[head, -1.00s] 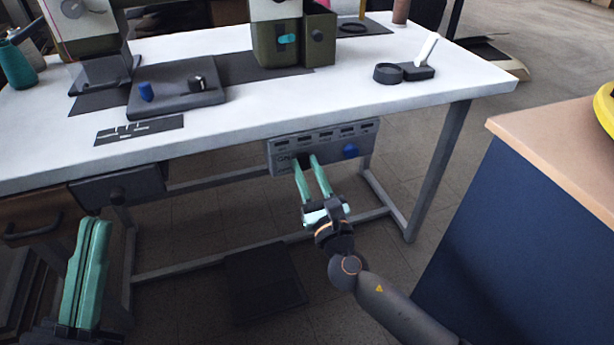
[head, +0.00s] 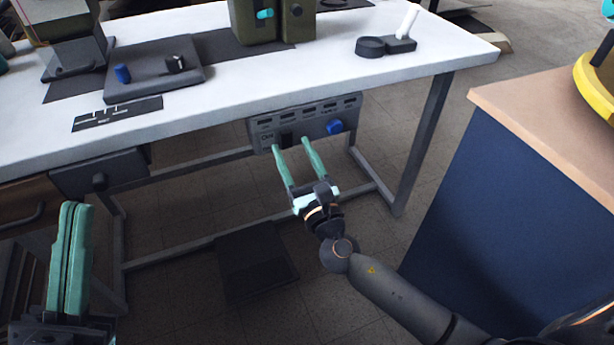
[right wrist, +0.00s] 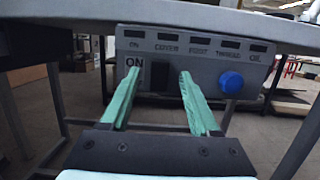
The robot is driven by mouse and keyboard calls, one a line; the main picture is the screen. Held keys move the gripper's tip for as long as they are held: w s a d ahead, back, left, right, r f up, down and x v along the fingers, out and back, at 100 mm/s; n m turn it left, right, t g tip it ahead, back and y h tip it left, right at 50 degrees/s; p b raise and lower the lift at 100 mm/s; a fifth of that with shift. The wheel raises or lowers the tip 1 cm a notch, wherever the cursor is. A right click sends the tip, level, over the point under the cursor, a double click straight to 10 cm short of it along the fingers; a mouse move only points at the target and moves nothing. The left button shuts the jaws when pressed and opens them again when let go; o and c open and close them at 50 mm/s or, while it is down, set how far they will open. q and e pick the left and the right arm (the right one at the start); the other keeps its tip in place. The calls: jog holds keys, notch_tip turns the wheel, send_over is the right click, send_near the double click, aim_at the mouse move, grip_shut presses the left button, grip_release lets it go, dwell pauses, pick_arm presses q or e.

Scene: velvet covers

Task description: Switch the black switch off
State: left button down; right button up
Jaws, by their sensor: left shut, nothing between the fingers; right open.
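The black switch (head: 287,139) is on the grey control panel (head: 309,120) under the front edge of the white table. It also shows in the right wrist view (right wrist: 160,80), beside an "ON" label, between the fingers in the picture. Whether it is on or off I cannot tell. My right gripper (head: 291,145) is open and empty, its fingers pointing at the panel with one tip to each side of the switch in the picture. Contact with the panel is not visible. My left gripper (head: 70,206) is shut and empty at the lower left, away from the panel.
A blue knob (head: 334,127) sits right of the switch. The table (head: 250,75) overhangs the panel and bears a sewing machine. A table leg (head: 425,140) and a blue cabinet (head: 500,200) stand to the right. A drawer unit (head: 100,172) hangs at the left.

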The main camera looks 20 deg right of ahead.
jog(key=v, duration=1.1)
